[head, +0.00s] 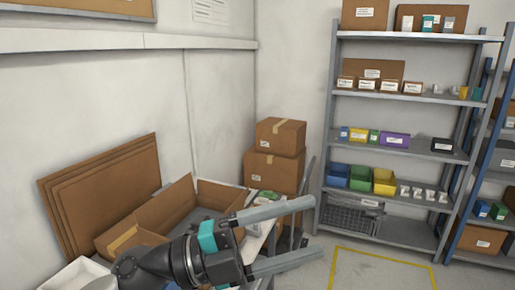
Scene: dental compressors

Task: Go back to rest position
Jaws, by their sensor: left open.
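My left gripper (298,233) reaches in from the bottom left in the head view. Its two long grey fingers are spread wide apart and point right. Nothing is between them. Its dark wrist with teal bands hides part of the table and the things on it. My right gripper does not show.
An open cardboard box (208,191) and leaning flat cardboard sheets (100,195) are behind the gripper. Two stacked cartons (275,170) stand in the corner. A grey metal shelf (405,96) with bins and boxes stands right. Yellow-marked floor (385,275) is clear.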

